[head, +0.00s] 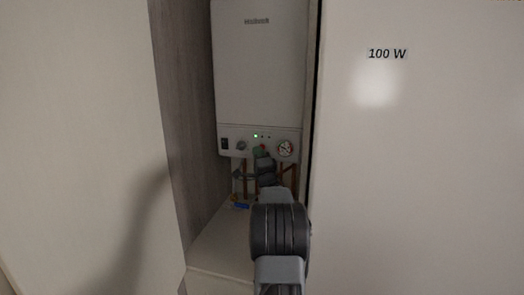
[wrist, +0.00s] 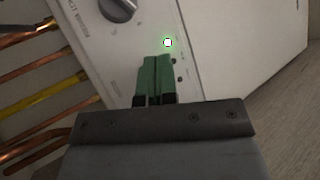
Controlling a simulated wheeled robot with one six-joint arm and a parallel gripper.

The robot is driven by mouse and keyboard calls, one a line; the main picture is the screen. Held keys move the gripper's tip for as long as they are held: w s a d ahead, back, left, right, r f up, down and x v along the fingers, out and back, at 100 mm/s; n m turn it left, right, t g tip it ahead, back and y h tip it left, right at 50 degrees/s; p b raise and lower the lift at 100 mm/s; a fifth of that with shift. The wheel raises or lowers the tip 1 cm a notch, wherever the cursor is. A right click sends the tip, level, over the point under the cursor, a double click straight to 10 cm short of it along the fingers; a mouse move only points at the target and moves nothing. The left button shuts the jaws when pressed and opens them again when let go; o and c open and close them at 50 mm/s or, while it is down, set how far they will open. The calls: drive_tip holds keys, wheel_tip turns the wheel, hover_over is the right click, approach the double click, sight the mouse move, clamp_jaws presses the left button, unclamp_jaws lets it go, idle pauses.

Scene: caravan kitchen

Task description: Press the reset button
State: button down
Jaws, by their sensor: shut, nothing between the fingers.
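The white boiler (head: 258,62) hangs in a narrow cupboard, with a control panel along its lower front. A small red spot (head: 263,146), which looks like the reset button, shows on the panel just above my fingertips. My gripper (head: 262,152) is shut and empty, in front of the panel below the lights. In the wrist view my green fingers (wrist: 157,62) are together and point at the panel. No red button shows there; the fingers may hide it. I cannot tell whether the fingertips touch anything.
A lit green light (head: 255,136) and two dark ones sit above my gripper. A knob (head: 241,145) and black switch (head: 224,143) are left, a round gauge (head: 285,148) right. Copper pipes (wrist: 40,64) run below the panel. Cupboard walls close in on both sides.

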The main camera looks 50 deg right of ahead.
drive_tip(key=shift+s+a+b, duration=0.4)
drive_tip(key=shift+a+b, duration=0.25)
drive_tip(key=shift+a, duration=0.1)
drive_tip(key=shift+s+a+b, duration=0.4)
drive_tip(key=shift+a+b, duration=0.25)
drive_tip(key=shift+a, duration=0.15)
drive_tip(key=shift+s+a+b, duration=0.4)
drive_tip(key=shift+a+b, duration=0.25)
drive_tip(key=shift+a, duration=0.1)
